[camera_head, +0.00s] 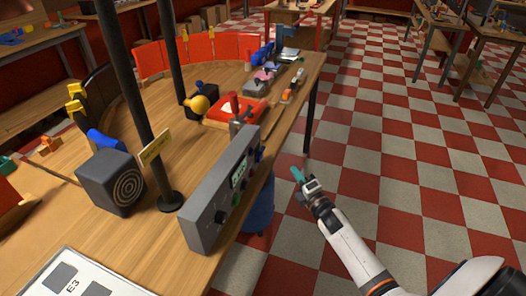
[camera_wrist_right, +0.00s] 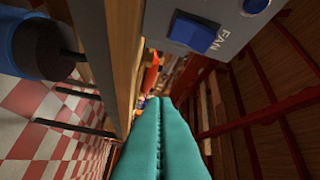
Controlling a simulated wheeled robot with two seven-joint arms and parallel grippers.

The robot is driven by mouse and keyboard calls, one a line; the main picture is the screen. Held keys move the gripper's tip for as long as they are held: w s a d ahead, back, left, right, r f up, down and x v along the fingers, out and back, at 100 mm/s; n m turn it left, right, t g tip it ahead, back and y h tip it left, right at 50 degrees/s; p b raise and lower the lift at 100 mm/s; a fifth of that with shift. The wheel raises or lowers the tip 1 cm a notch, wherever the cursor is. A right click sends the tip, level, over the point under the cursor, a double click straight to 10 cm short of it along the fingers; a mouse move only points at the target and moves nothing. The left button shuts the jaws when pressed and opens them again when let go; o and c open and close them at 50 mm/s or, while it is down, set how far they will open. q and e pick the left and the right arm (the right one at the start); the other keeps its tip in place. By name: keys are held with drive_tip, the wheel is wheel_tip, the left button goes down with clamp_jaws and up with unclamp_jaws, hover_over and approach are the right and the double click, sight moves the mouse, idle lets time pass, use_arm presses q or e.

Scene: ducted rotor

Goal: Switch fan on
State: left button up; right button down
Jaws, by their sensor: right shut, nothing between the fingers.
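A grey control box (camera_head: 215,200) with knobs and a small display stands along the table's right edge, its panel facing right. In the right wrist view, part of its panel shows a blue rocker switch (camera_wrist_right: 192,33) beside the printed label FAN (camera_wrist_right: 208,42). My right gripper (camera_head: 298,174) is off the table edge, to the right of the box and apart from it. Its teal fingers (camera_wrist_right: 165,103) are closed together and empty, just below the switch in the wrist picture. I cannot tell which way the switch is set. My left gripper is out of view.
A second blue control (camera_wrist_right: 256,4) sits by the FAN label. A grey cube with rings (camera_head: 112,181), a black post (camera_head: 168,195) and a red device (camera_head: 236,110) stand on the wooden table. The checkered floor at right is open.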

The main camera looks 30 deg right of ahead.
drive_tip(key=w+a+r, duration=0.3)
drive_tip(key=w+a, duration=0.2)
drive_tip(key=shift+w+r+p, duration=0.25)
drive_tip(key=shift+w+p, duration=0.15)
idle(1.9)
drive_tip(key=shift+w+a+r, duration=0.2)
drive_tip(key=shift+w+a, duration=0.05)
drive_tip(key=shift+w, duration=0.05)
drive_tip(key=shift+w+a+r, duration=0.2)
drive_tip(key=shift+w+a, duration=0.05)
drive_tip(key=shift+w, duration=0.1)
idle(0.8)
drive_tip(key=shift+s, duration=0.1)
drive_tip(key=shift+s+d+f, duration=0.4)
drive_tip(key=shift+s+d, duration=0.15)
drive_tip(key=shift+s, duration=0.05)
idle(0.4)
drive_tip(key=s+d+f, duration=0.2)
drive_tip(key=s+d, duration=0.1)
drive_tip(key=shift+s+b, duration=0.2)
drive_tip(key=shift+b, duration=0.15)
